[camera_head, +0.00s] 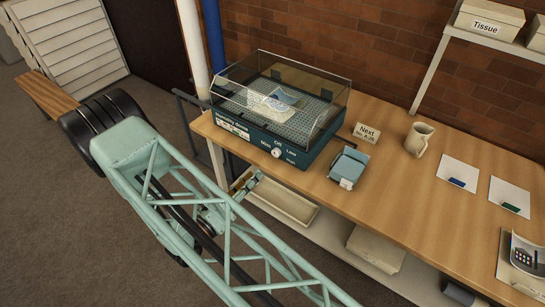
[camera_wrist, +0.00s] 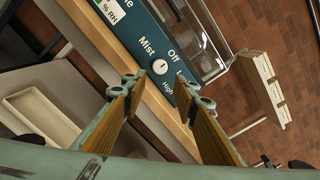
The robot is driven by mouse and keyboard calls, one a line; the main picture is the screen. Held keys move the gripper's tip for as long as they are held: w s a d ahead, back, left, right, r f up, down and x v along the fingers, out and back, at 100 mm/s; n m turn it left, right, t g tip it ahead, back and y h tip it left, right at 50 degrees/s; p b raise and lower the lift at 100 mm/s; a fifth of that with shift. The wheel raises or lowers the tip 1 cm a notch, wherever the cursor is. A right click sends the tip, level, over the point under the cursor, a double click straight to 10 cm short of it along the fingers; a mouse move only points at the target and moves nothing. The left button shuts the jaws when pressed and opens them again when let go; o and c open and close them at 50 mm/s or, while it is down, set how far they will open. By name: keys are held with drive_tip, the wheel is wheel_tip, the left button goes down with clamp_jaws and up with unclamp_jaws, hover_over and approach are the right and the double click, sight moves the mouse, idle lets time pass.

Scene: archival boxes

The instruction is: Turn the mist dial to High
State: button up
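The mist dial (camera_head: 277,152) is a small white knob on the front panel of a teal chamber (camera_head: 233,138) with a clear lid. The words Mist, Off, Low and High stand around it. In the wrist view the dial (camera_wrist: 159,67) lies just beyond and between my fingertips, with High below it and Off to its upper right. In the head view my gripper (camera_head: 246,185) is in front of the table edge.
The chamber stands at the left end of a wooden table (camera_head: 400,200). A long beige tray (camera_head: 285,205) lies on the shelf below, near my gripper.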

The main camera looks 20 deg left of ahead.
sight(275, 154)
drive_tip(key=shift+x, duration=6.55)
drive_tip(key=c, duration=0.6)
